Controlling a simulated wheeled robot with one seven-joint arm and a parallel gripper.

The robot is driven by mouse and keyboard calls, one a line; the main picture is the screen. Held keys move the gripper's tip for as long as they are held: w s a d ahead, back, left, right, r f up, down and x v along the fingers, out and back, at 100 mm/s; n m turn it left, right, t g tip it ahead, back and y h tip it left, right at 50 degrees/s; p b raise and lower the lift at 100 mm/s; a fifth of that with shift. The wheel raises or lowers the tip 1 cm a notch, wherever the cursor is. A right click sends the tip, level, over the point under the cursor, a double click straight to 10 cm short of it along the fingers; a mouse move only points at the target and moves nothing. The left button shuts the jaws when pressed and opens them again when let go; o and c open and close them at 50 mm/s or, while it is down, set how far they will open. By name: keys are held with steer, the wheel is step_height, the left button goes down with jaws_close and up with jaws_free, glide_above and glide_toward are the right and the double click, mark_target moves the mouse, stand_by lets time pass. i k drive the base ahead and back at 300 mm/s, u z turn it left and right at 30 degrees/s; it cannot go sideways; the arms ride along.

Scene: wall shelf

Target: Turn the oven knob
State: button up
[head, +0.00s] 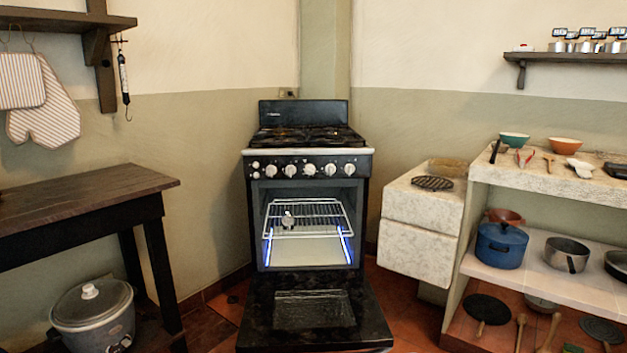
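A black oven (257,225) stands against the corner in the middle of the head view. Its front panel carries a row of several white round knobs (309,169) below the white-edged stovetop. The oven door (315,340) hangs fully open and down, reaching toward me. My gripper is not in view.
A dark wooden table (80,190) stands at left, with a grey pot (92,310) beneath. At right are a stone block (420,245) and a shelf unit (540,262) with bowls and pots. Floor shows beside the lowered door.

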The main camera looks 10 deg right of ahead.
mark_target(310, 169)
steer(key=u, duration=0.55)
steer(key=i, duration=0.45)
steer(key=u, duration=0.25)
